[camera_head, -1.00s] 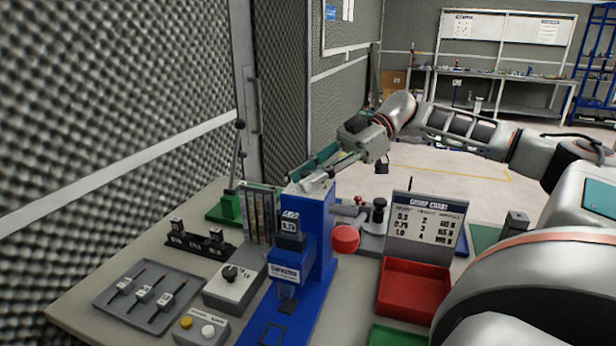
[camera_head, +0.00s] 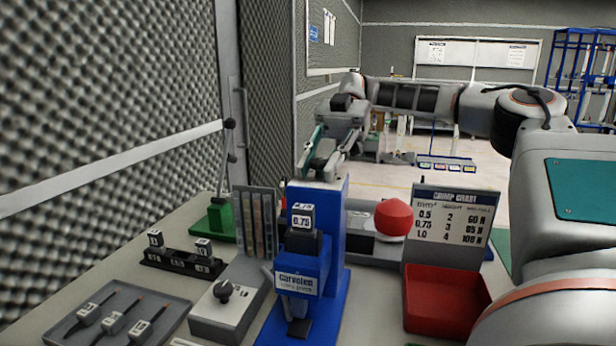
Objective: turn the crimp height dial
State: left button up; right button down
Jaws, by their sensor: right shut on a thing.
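The blue crimp press (camera_head: 330,235) stands on the bench with a 0.75 block (camera_head: 302,218) at its front. My left gripper is out of view.
A crimp chart (camera_head: 450,215) stands behind a red bin (camera_head: 445,300) at right. A red round part (camera_head: 393,217) is behind the press. A tool tray (camera_head: 165,325), a black block rack (camera_head: 183,262) and a green-based lever (camera_head: 215,215) are at left, near the foam wall.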

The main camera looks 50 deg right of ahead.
jog(key=shift+n+g+b, duration=0.3)
jog(key=shift+n+b, duration=0.1)
jog(key=c, duration=1.7)
grip_release()
